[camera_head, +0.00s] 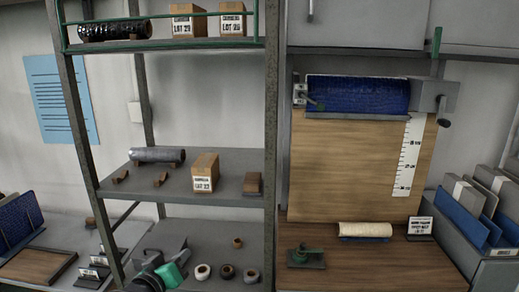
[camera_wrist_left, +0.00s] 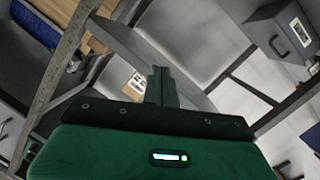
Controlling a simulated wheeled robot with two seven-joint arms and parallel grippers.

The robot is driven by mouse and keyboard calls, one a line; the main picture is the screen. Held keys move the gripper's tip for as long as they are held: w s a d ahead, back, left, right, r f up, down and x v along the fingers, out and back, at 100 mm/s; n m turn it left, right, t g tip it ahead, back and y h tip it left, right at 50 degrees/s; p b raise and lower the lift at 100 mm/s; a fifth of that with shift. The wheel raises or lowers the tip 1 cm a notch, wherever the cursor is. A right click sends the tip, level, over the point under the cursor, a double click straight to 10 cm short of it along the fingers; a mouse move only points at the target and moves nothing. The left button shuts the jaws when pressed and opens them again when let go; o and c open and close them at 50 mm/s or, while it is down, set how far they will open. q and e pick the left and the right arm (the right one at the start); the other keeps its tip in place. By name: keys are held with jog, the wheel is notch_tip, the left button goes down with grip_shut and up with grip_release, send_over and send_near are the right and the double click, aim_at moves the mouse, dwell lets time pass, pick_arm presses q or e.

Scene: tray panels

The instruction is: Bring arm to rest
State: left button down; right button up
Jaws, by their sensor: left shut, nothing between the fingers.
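My left gripper (camera_head: 184,252) shows at the lower left in the head view, a green body with dark parts beside it, in front of the low shelf. In the left wrist view its dark fingers (camera_wrist_left: 161,84) are together, with nothing between them. The green gripper body fills the bottom of that view. My right gripper is in neither view.
A metal rack (camera_head: 271,130) with shelves stands close to my left gripper. Several small rolls (camera_head: 203,271) lie on its low shelf. A boxed lot (camera_head: 205,172) and a grey roll (camera_head: 157,155) are above. A wooden bench (camera_head: 385,262) is at the right.

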pick_arm(q)
jog(key=s+a+f+m+g+y, duration=0.15)
jog(key=s+f+g, duration=0.45)
jog(key=s+f, duration=0.9)
jog(key=s+a+f+m+g+y, duration=0.1)
jog(key=s+f+m+g, duration=0.2)
jog(key=s, duration=0.7)
jog(key=s+a+f+g+y, duration=0.1)
jog(key=s+f+g+y, duration=0.15)
jog(key=s+f, duration=0.5)
notch_tip(320, 180, down, 30)
jog(key=s+g, duration=0.2)
jog(key=s+a+f, duration=0.1)
jog(key=s+f, duration=0.8)
jog(key=s+a+f, duration=0.2)
jog(key=s+f, duration=0.8)
jog(key=shift+a+m+g, duration=0.3)
jog(key=shift+m+g, duration=0.05)
